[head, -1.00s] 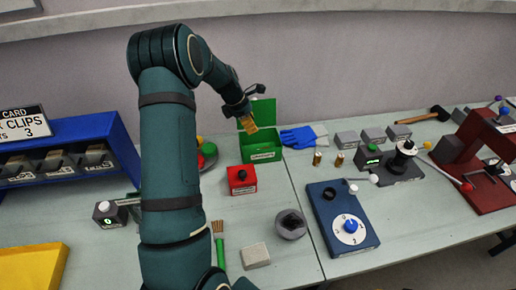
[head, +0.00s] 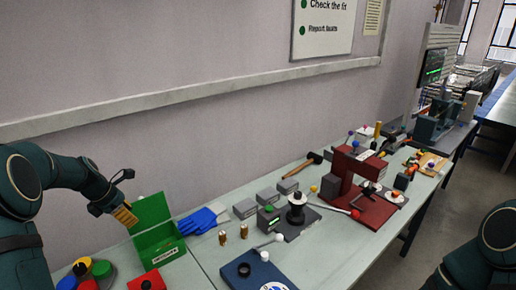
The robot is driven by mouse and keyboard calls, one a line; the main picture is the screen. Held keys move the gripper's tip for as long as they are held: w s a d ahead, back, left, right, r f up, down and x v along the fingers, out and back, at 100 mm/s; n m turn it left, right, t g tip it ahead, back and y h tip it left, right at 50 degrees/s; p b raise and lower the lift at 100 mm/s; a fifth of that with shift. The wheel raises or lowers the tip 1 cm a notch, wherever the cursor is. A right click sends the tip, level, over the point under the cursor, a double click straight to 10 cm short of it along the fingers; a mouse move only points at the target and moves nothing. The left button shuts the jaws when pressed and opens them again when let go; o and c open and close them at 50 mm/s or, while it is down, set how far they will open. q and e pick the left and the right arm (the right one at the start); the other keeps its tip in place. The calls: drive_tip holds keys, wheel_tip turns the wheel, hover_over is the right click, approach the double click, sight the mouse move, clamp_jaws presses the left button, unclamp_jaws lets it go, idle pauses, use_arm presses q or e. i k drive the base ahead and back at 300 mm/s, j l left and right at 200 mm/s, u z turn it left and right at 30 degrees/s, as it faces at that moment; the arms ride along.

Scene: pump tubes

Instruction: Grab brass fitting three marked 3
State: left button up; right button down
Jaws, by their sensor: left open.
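Two small brass fittings stand upright on the table, one on the left (head: 222,238) and one on the right (head: 244,231). Their marks are too small to read, so I cannot tell which is number 3. My left gripper (head: 117,195) is open, above and left of both fittings, near the raised lid of the green box (head: 160,243). A ribbed gold-coloured piece shows at its lower end; I cannot tell whether it is part of the gripper. My right arm shows at the right edge, but its gripper is out of view.
Blue gloves (head: 203,220) lie behind the fittings. Grey blocks (head: 267,197) and a dark device with a black spool (head: 297,212) stand to their right. A blue dial box (head: 247,271) is in front. A red press (head: 352,178) stands farther right.

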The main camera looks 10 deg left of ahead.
sight(244, 231)
drive_tip(key=k+l, duration=0.35)
drive_tip(key=l, duration=0.15)
drive_tip(key=k+l, duration=0.35)
drive_tip(key=l, duration=0.2)
